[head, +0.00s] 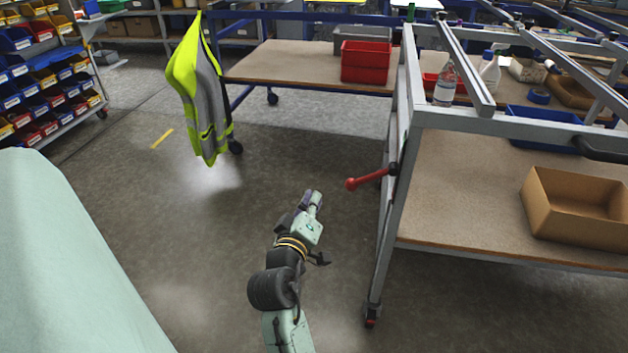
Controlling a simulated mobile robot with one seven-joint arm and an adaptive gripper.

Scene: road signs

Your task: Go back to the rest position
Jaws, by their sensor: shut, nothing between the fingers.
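My gripper (314,197) is at the end of my arm in the lower middle of the head view. It is shut and empty, held out over the bare grey floor. It points away from me, to the left of the workbench frame and apart from it. The fingertips are small and partly hidden by the wrist. No road sign shows in this view.
A metal-framed workbench (456,200) stands on the right, with a red handle (368,180) sticking out towards my gripper. It holds a cardboard box (545,208). A yellow safety vest (200,90) hangs at a table behind. A bin rack (45,85) stands far left. Floor between is clear.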

